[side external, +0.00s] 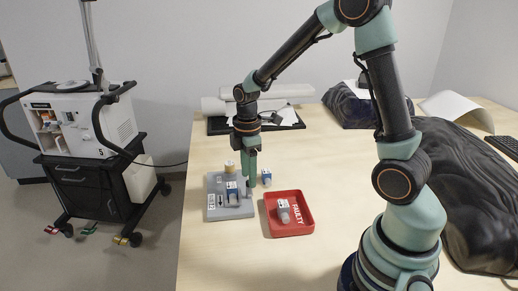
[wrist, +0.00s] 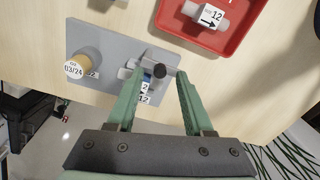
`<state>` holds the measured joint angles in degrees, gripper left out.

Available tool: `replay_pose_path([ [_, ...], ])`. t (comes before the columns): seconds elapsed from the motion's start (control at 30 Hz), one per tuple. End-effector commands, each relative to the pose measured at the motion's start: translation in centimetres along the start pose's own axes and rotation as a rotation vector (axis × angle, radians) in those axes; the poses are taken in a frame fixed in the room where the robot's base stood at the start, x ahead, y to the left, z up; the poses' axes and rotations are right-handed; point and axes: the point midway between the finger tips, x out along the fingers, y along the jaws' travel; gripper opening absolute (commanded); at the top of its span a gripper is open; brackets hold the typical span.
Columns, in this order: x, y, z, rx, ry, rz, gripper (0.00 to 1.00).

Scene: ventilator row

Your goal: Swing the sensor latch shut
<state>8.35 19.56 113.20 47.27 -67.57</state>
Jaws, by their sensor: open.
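The grey sensor block (side external: 214,187) lies flat on the table and also shows in the wrist view (wrist: 100,38). On it are a tan round-topped post (wrist: 88,58) with a "03/24" tag and a grey latch (wrist: 135,68) with a dark peg end (wrist: 160,71). A blue part with "12" labels sits beneath the latch, partly hidden by it and by a finger. My gripper (wrist: 158,75) points down over the block, its green fingers apart on either side of the latch area. It also shows in the side view (side external: 249,168). I cannot tell whether a finger touches the latch.
A red tray (side external: 270,232) marked "FAULTY" stands right of the block, with a white-and-grey part (side external: 284,211) inside. A small blue-and-white part (side external: 267,177) stands behind, between them. The table front is clear. A ventilator cart (side external: 95,185) stands at left.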

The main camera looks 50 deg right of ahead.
Motion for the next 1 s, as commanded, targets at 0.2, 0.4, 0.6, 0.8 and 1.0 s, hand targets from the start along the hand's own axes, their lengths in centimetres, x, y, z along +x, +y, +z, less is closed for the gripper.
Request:
replay_pose_path([
  [0.2,1.32,-0.01,0.0,0.0,0.0,0.0,0.52],
  [0.4,1.38,0.0,0.0,0.0,0.0,0.001,0.52],
  [0.6,1.36,0.0,0.0,0.0,0.0,0.001,0.0],
  [0.8,1.34,-0.01,-0.01,0.002,0.0,0.0,0.0],
  [1.0,1.32,0.02,-0.08,0.039,0.0,0.0,0.0],
])
